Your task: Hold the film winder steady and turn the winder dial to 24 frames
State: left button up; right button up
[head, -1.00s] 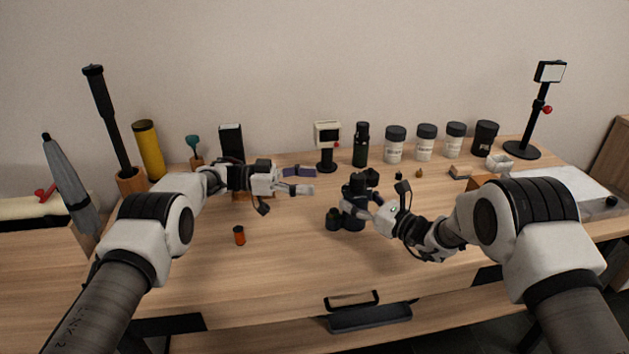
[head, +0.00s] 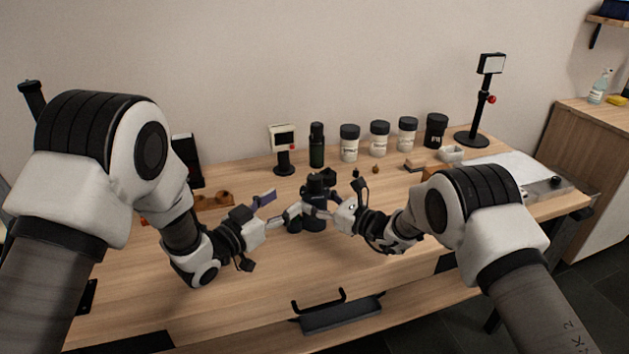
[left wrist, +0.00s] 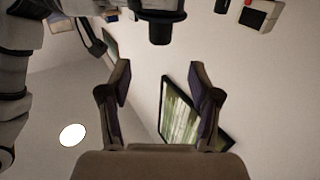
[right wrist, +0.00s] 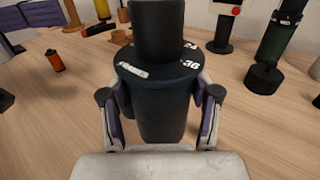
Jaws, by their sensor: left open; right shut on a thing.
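The black film winder (head: 315,203) stands upright on the table in the head view. In the right wrist view its body (right wrist: 160,118) sits below a wide dial disc (right wrist: 152,62) with white marks, one reading 36, and a thick black knob above. My right gripper (right wrist: 160,95) is shut on the body below the disc. My left gripper (head: 284,219) is open and close to the winder's left side. In the left wrist view its fingers (left wrist: 160,88) have nothing between them. A black cylindrical part (left wrist: 160,25) shows beyond them; I cannot tell what it belongs to.
White-labelled jars (head: 349,143), a dark bottle (head: 317,145) and a small display on a stand (head: 283,150) line the back. Table around the winder's front is clear.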

aim_at(309, 184)
pick_arm(q)
jog(key=x, duration=1.1)
jog(key=shift+w+d+f, duration=0.15)
jog(key=shift+w, duration=0.25)
jog(key=c, duration=1.2)
